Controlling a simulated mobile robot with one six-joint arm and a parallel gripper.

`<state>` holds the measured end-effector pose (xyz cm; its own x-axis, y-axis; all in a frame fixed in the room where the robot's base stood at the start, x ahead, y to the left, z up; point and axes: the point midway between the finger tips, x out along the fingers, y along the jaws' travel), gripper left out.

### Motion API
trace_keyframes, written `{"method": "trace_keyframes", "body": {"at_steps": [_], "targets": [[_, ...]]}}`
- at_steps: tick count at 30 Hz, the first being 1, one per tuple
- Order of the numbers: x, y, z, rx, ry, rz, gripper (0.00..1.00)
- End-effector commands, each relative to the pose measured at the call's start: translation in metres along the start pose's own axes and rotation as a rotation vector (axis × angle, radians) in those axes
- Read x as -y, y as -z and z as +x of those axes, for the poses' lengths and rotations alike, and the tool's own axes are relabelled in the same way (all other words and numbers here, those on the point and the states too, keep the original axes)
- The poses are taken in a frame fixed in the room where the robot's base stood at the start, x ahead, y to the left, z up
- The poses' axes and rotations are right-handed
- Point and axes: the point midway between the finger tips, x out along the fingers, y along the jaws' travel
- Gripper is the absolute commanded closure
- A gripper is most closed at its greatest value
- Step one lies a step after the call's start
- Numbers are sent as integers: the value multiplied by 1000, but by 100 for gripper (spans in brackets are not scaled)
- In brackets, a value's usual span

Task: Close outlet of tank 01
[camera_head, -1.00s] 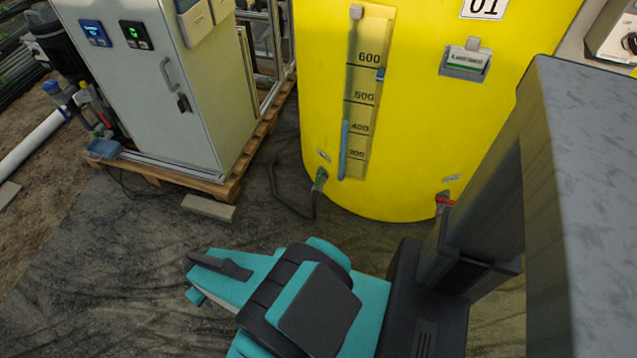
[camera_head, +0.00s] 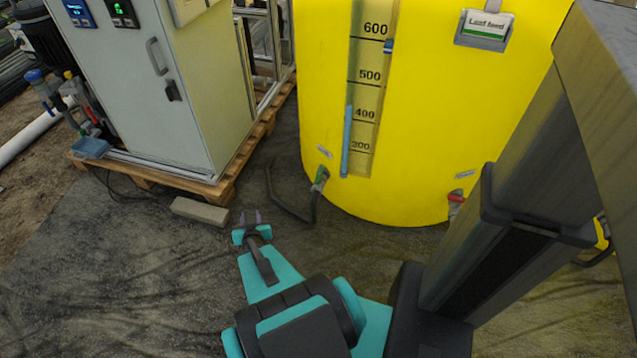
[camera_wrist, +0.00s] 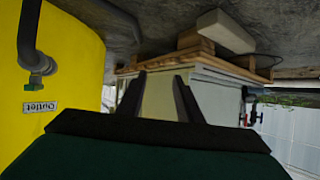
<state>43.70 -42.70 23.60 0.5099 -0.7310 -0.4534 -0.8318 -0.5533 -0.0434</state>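The yellow tank (camera_head: 430,110) stands at the back centre; it also shows at the left of the wrist view (camera_wrist: 65,60). At its lower left is a valve with a green handle (camera_head: 321,178) and a dark hose (camera_head: 290,205). In the wrist view, upside down, this valve (camera_wrist: 37,80) sits beside a label reading "Outlet" (camera_wrist: 40,106). A red-handled valve (camera_head: 456,199) is at the tank's lower right. My gripper (camera_head: 250,217) is low over the floor, left of the green-handled valve and apart from it. Its fingers (camera_wrist: 158,95) are spread, with nothing between them.
A grey cabinet (camera_head: 150,100) stands on a wooden pallet (camera_head: 215,190) at left. A pale block (camera_head: 200,211) lies on the floor close to my gripper. The hose loops over the floor between gripper and tank. The dark floor sheet at lower left is clear.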

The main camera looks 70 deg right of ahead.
Motion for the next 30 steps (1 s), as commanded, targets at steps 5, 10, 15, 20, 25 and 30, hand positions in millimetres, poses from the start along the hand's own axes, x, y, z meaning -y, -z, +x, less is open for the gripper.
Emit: {"method": "trace_keyframes", "body": {"at_steps": [5,10,15,20,25,30], "targets": [[-82,10,15,-182,-182,51,67],[-156,20,7,-336,-358,76,67],[-203,26,-8,-434,-484,84,67],[-219,30,-16,-470,-531,83,67],[-220,31,-16,-473,-533,83,67],[-219,31,-16,-472,-532,83,67]]}}
